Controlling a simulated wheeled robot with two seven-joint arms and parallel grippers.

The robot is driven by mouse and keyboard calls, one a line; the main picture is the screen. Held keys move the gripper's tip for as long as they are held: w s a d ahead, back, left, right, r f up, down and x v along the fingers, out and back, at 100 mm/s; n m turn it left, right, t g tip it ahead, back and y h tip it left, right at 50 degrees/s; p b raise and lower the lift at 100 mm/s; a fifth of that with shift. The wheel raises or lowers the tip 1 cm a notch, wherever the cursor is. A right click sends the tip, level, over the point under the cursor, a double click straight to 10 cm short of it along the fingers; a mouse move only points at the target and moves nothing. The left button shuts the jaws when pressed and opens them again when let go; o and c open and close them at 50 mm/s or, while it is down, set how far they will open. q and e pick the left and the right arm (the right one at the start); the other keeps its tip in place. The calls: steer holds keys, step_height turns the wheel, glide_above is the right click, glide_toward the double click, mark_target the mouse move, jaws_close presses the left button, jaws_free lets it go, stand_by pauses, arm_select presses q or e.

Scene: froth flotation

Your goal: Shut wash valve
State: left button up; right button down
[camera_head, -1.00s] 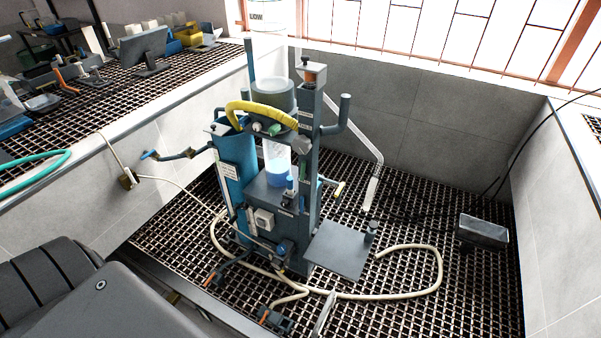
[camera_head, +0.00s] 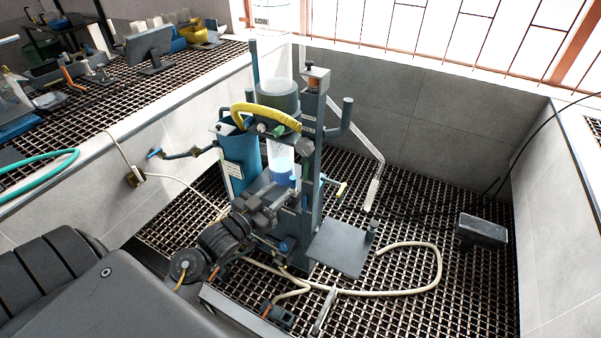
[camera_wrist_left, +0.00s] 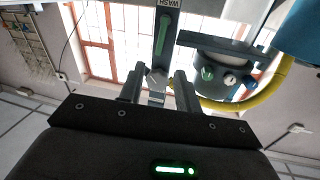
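In the left wrist view, an upside-down WASH label sits at the top of a dark upright plate. A green lever (camera_wrist_left: 162,33) lies lengthwise along this plate. A small pale fitting (camera_wrist_left: 157,78) shows at its lower end, between my fingers. My left gripper (camera_wrist_left: 157,88) is open, with a finger on each side of that fitting; I cannot tell whether they touch it. In the head view my left gripper (camera_head: 284,190) is in front of the flotation column (camera_head: 281,160). The wash lever cannot be made out in the head view. My right gripper is not in view.
A yellow hose (camera_head: 262,109) arches over the column's front. A blue tank (camera_head: 238,160) stands to the left. A flat grey plate (camera_head: 340,248) and a cream hose (camera_head: 440,270) are at the right, on the grating. A small metal box (camera_head: 482,230) lies farther right.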

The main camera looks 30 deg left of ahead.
mark_target(305, 171)
arm_select(q)
steer(key=shift+w+f, duration=0.1)
steer(key=shift+w, duration=0.05)
steer(key=w, duration=0.3)
steer(key=w+d+p, duration=0.1)
steer(key=w, duration=0.6)
steer(key=shift+w+d+f+p, duration=0.1)
steer(key=shift+w+d+p, duration=0.15)
steer(key=shift+p, duration=0.05)
jaws_close()
